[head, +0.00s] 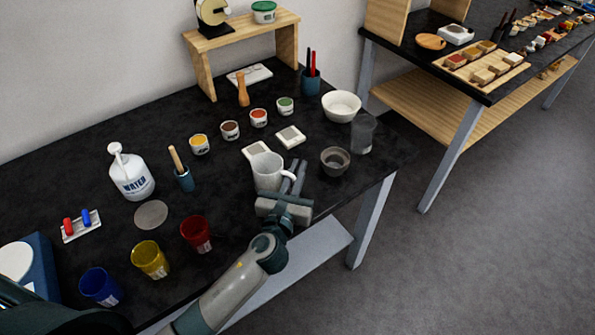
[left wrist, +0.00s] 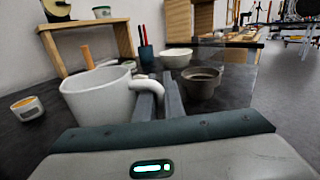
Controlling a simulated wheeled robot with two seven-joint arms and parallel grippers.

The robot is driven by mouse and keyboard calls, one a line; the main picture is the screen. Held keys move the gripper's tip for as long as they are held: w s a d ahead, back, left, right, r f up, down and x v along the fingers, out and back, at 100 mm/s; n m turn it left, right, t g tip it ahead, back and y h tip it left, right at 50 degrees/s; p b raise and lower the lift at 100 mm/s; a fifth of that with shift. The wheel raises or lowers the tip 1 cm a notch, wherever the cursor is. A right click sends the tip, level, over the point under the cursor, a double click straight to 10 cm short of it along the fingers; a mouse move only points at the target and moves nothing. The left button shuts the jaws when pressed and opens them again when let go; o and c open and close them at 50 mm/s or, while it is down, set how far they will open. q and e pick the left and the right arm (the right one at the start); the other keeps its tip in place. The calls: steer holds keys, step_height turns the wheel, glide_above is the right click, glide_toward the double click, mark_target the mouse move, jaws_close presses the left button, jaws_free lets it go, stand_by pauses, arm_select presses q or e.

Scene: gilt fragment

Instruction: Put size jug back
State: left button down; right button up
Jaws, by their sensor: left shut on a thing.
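The size jug appears to be the white jug (head: 267,172) with a handle, near the front right of the black table; no label on it is readable. It stands upright, and I cannot tell whether its base touches the table. My left gripper (head: 297,178) is shut on its handle, with the fingers at the jug's right side. In the left wrist view the jug (left wrist: 98,103) is at the left, and its handle reaches between the fingers of the gripper (left wrist: 158,95). My right gripper is not in view.
A grey bowl (head: 335,160) and a grey translucent cup (head: 363,135) stand right of the jug. White square dishes (head: 290,137) lie behind it. Red (head: 196,234), yellow (head: 150,260) and blue (head: 100,287) cups stand front left. A water bottle (head: 131,173) and round grey disc (head: 151,215) are left.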

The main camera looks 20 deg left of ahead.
arm_select(q)
steer(key=shift+f, duration=0.3)
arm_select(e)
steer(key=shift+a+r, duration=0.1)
arm_select(q)
steer(key=shift+f, duration=0.15)
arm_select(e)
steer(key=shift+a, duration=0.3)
arm_select(q)
steer(key=c, duration=1.9)
jaws_free()
steer(key=shift+o, duration=0.2)
steer(key=shift+f+b, duration=0.1)
steer(key=shift+b, duration=0.2)
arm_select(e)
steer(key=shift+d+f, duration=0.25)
